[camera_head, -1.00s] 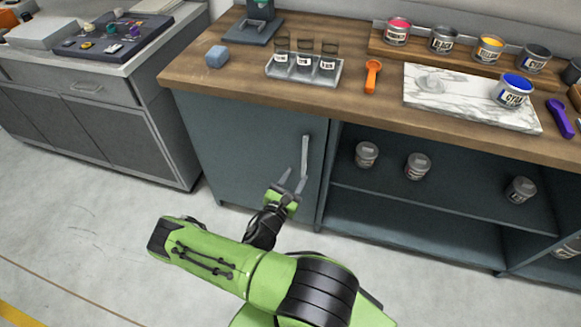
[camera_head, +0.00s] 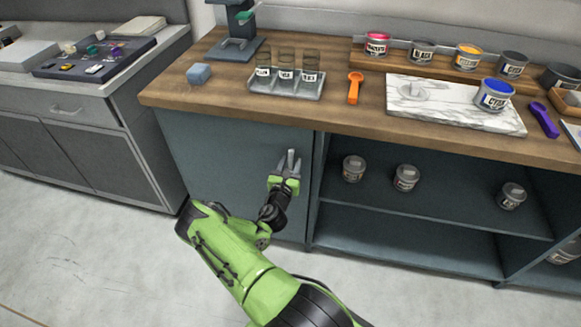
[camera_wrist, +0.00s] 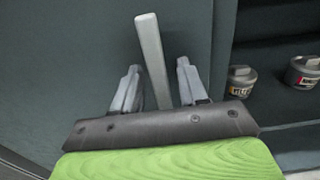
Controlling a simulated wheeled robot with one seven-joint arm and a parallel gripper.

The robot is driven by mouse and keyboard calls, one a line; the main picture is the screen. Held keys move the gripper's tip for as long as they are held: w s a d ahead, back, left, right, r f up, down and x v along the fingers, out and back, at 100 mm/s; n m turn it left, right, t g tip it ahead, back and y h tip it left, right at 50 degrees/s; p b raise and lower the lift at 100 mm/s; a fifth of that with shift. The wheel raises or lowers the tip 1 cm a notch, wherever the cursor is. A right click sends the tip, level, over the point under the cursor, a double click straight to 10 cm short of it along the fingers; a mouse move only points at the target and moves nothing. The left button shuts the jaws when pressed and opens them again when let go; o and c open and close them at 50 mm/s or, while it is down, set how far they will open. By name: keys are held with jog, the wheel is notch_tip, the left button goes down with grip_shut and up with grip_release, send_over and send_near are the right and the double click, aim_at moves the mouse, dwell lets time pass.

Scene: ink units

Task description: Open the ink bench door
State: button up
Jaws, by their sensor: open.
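The ink bench door (camera_head: 217,150) is a dark teal panel at the left of the bench, and it looks shut. Its grey bar handle (camera_head: 290,158) stands near the door's right edge, partly hidden by my gripper. My gripper (camera_head: 285,168) is open at the handle. In the wrist view the handle (camera_wrist: 152,58) runs up between the two fingers (camera_wrist: 157,88) of my gripper, with a gap on each side. The door (camera_wrist: 75,60) fills the left and middle of that view.
Open shelves (camera_head: 420,207) with several small cans are right of the door. The wooden bench top (camera_head: 215,100) above holds a jar tray (camera_head: 285,90), an orange scoop (camera_head: 355,87) and a marble slab (camera_head: 450,108). A grey cabinet (camera_head: 90,140) stands at the left. The floor in front is clear.

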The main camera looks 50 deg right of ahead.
jog(key=shift+d, duration=0.1)
grip_shut()
dwell(0.3)
